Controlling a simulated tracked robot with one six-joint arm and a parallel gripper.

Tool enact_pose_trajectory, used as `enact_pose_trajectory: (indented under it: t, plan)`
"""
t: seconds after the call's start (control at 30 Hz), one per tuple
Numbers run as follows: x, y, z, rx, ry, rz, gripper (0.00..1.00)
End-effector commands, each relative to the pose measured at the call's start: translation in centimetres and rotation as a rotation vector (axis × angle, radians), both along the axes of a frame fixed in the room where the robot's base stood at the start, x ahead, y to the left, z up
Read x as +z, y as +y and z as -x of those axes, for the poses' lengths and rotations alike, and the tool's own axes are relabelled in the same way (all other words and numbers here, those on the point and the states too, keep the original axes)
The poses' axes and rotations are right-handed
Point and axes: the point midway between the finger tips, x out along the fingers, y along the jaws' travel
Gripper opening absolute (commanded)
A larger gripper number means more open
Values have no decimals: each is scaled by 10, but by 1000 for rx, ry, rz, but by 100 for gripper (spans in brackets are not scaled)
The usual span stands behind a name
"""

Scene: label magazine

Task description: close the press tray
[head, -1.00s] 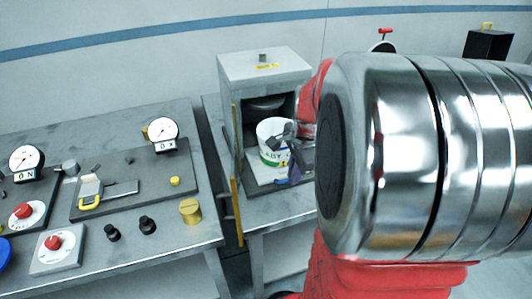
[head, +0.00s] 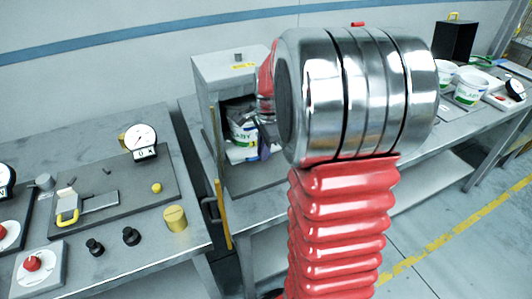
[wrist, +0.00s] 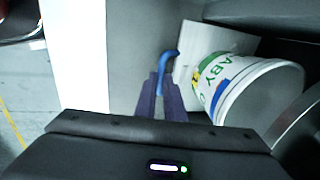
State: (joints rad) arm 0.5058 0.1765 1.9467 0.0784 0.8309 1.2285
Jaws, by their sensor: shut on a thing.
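The press is a grey box (head: 222,72) with an open front, standing on the bench left of my arm. A white tub (head: 242,127) with green and blue lettering sits on the pale tray (head: 236,155) inside the opening. In the wrist view the tub (wrist: 252,85) appears tilted, and the tray (wrist: 208,45) is a light plate beneath it. My gripper (wrist: 160,88) is shut on the tray's blue handle (wrist: 168,62), in front of the tub. In the head view my arm partly hides the press front and gripper.
A yellow upright bar (head: 221,190) stands at the press's left front. The left bench holds a dark panel with a gauge (head: 140,136), a brass cylinder (head: 175,218) and black knobs. More white tubs (head: 468,88) stand on the right bench.

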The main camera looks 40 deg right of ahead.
Motion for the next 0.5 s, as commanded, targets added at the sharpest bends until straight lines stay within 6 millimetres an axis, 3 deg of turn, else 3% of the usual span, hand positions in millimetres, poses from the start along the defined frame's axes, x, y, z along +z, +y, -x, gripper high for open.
enact_pose_trajectory:
  t: [0.13,0.17,0.2,0.4,0.5]
  plan:
    - [1,0,-1,1,-2,2,0]
    - [1,0,0,2,-2,2,10]
    - [1,0,0,2,-2,2,13]
    - [0,0,0,3,0,2,27]
    - [0,1,0,4,0,1,28]
